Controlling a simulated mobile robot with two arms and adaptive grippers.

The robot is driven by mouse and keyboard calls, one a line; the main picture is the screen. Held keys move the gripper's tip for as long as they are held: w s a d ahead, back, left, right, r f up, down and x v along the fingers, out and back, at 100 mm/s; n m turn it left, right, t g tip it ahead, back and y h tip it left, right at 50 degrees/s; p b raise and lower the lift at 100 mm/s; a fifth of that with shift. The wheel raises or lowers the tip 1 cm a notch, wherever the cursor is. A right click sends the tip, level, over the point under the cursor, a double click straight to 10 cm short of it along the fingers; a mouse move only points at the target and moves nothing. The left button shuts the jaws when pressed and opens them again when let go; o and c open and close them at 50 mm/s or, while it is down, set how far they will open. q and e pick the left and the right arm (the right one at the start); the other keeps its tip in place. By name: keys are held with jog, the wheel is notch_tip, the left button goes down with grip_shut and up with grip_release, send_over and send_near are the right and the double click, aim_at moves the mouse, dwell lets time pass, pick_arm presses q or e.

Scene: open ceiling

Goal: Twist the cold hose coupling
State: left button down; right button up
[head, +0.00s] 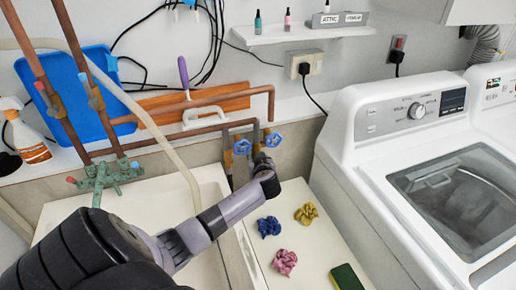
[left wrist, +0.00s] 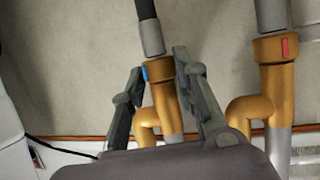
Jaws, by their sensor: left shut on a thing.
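The cold hose coupling (left wrist: 158,72) is a brass collar with a blue mark, where a dark grey hose (left wrist: 150,36) meets a bent brass pipe. My left gripper (left wrist: 160,64) has one finger on each side of this coupling and is shut on it. In the head view my left gripper (head: 262,160) is small and partly hides the fittings by the wall. Two blue valve handles show there, one at the left (head: 242,146) and one at the right (head: 273,140). The right gripper is not in view.
A second brass coupling with a red mark (left wrist: 275,47) stands close to the right of the gripper in the wrist view. A white washer (head: 380,130) stands at the right. Blue, yellow and pink crumpled cloths and a sponge (head: 345,277) lie on the white counter (head: 310,250).

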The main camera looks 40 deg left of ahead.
pick_arm(q)
jog(key=shift+m+t+h, duration=0.4)
jog(key=shift+m, duration=0.1)
jog(key=c, duration=1.2)
grip_release()
jog(key=shift+c, duration=0.2)
jog(key=v, duration=1.2)
